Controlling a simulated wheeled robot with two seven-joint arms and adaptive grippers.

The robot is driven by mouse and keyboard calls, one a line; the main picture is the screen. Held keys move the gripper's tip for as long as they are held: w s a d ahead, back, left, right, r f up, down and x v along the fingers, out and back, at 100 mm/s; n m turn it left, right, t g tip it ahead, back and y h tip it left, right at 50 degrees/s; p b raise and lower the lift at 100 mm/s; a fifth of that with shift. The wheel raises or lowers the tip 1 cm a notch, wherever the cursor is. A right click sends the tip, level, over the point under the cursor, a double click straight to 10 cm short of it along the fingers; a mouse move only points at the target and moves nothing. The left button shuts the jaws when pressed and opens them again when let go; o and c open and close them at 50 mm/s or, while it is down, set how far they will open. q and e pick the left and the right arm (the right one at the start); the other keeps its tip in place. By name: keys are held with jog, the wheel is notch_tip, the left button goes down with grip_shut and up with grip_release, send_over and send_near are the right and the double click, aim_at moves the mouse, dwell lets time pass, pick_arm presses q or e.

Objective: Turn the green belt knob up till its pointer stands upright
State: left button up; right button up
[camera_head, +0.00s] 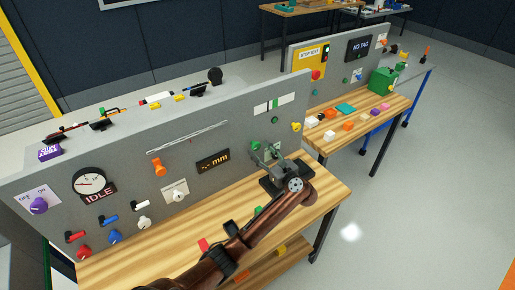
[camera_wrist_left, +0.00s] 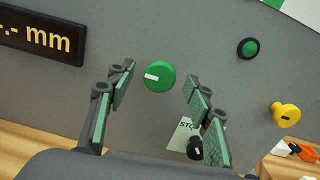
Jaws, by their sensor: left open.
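The green belt knob (camera_wrist_left: 160,76) is a round dial on the grey panel. Its white pointer mark lies nearly level, toward the left in the left wrist view. In the head view the knob (camera_head: 255,145) is a small green spot just beyond my gripper. My left gripper (camera_head: 268,158) is in front of the panel. In the left wrist view its fingers (camera_wrist_left: 158,95) are spread wide, with green pads, one on each side of the knob. The knob sits between and beyond the fingertips, with no contact visible. My right gripper is not in view.
A mm display (camera_wrist_left: 42,36) is left of the knob. A green push button (camera_wrist_left: 248,48) and a yellow knob (camera_wrist_left: 285,114) are to the right. A sign and a black knob (camera_wrist_left: 195,148) sit below, partly behind the right finger. A wooden bench (camera_head: 170,245) runs below.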

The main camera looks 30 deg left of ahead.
pick_arm(q)
jog(key=shift+x, duration=1.35)
jog(key=shift+c, duration=0.4)
jog(key=c, duration=1.1)
